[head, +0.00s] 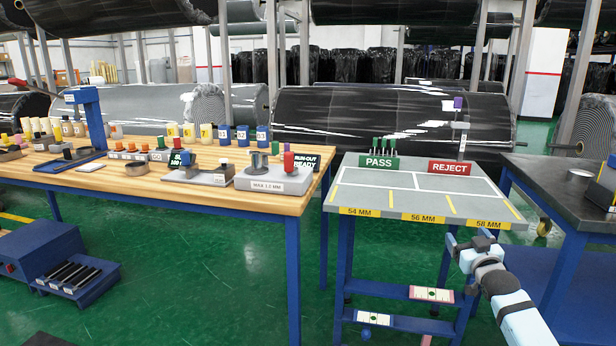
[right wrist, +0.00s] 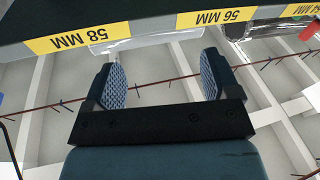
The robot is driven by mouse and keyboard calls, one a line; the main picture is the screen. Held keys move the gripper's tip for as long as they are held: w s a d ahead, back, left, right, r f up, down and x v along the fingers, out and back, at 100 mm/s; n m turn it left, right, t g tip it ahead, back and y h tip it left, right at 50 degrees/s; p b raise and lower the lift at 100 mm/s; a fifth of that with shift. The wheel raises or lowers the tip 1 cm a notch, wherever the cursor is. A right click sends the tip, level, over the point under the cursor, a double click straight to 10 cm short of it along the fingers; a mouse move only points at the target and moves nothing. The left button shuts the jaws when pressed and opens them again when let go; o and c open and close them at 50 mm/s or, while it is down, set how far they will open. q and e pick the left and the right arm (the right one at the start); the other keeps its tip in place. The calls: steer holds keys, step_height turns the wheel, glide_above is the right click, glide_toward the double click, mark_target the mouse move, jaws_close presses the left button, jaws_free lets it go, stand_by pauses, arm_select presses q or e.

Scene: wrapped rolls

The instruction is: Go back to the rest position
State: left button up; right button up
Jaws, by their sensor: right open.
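My right gripper (head: 468,240) is in front of the grey sorting table (head: 400,205), below the front edge near the 58 MM label (head: 489,224). In the right wrist view the right gripper (right wrist: 166,80) is open and empty, its two padded fingers apart with nothing between them. The same table edge crosses the top of that view, with the 58 MM label (right wrist: 92,39) and the 56 MM label (right wrist: 224,16) upside down. My left gripper is not in view.
A wooden workbench (head: 200,193) with gauges and several small parts stands at the left. PASS (head: 379,162) and REJECT (head: 450,168) signs stand on the sorting table. A dark-topped blue bench (head: 555,185) is at the right. Green floor (head: 230,265) is open in front.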

steer(key=s+a+f+n+g+y, duration=0.1)
steer(key=s+a+f+y, duration=0.3)
steer(key=s+a, duration=0.65)
steer(key=s+a+f+n+g+y, duration=0.15)
steer(key=s+a+f, duration=0.35)
steer(key=s+a, duration=0.6)
steer(key=s+a+r+m+y, duration=0.1)
steer(key=s+a+r, duration=0.15)
steer(key=s, duration=0.45)
steer(key=s+a+r+y+p, duration=0.1)
steer(key=s+a+r, duration=0.15)
steer(key=s, duration=0.55)
steer(key=s+a+r+m+y, duration=0.1)
steer(key=s+a+r, duration=0.15)
steer(key=s, duration=0.45)
arm_select(q)
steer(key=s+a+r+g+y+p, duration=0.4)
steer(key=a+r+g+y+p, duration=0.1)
steer(key=p, duration=3)
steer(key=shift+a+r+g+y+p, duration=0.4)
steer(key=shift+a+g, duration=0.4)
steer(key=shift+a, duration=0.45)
arm_select(e)
steer(key=s+d+r+g+h, duration=0.4)
steer(key=d+r+g+h, duration=0.1)
steer(key=d, duration=0.3)
steer(key=shift+g+h, duration=0.35)
steer(key=shift+g, duration=0.2)
